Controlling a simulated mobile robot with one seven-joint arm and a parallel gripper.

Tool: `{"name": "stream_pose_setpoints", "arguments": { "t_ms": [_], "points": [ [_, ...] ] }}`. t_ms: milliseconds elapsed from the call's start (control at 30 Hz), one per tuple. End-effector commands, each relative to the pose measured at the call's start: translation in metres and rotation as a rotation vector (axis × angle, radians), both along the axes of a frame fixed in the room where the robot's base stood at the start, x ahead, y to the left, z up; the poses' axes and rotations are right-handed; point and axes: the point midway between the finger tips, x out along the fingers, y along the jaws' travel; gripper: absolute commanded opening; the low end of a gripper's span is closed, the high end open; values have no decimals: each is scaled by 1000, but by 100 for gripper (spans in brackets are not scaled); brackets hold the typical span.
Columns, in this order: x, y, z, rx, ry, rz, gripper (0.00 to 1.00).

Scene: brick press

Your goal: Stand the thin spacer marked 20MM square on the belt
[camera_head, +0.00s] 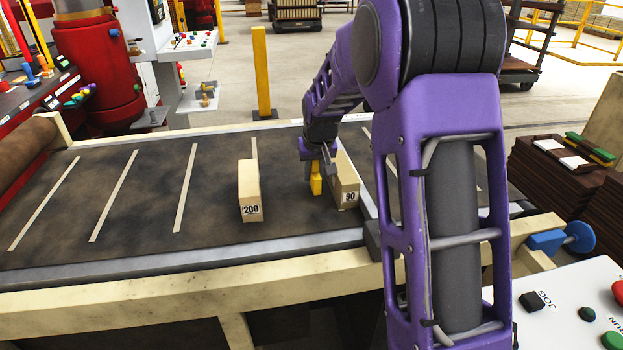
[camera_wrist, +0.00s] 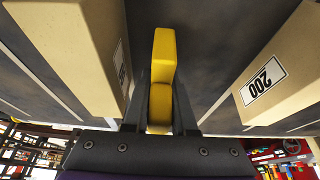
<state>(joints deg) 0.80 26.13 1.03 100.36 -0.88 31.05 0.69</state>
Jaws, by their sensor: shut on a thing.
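A thin yellow spacer (camera_head: 315,184) is between the jaws of my gripper (camera_head: 322,162). In the wrist view the yellow spacer (camera_wrist: 163,62) shows between the two dark fingers of my gripper (camera_wrist: 160,100), which are shut on it. No 20MM mark can be read on it. In the head view it looks roughly upright, low over the dark belt (camera_head: 150,210). I cannot tell whether its lower end touches the belt. It is just left of the block marked 90 (camera_head: 346,182), and my arm hides part of that area.
A tan block marked 200 (camera_head: 249,192) stands on the belt to the left; it shows at right in the wrist view (camera_wrist: 280,75). Another tan block (camera_wrist: 75,50) is close at left there. Between the 200 block and the spacer the belt is bare.

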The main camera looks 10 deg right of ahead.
Motion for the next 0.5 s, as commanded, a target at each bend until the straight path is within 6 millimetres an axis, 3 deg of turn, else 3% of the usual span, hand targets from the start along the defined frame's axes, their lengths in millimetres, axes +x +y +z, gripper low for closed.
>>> {"name": "stream_pose_setpoints", "arguments": {
  "t_ms": [133, 500],
  "points": [
    [0, 0, -18, 0, -1, 0, 0],
    [1, 0, -22, 0, -2, 0, 0]
  ]
}}
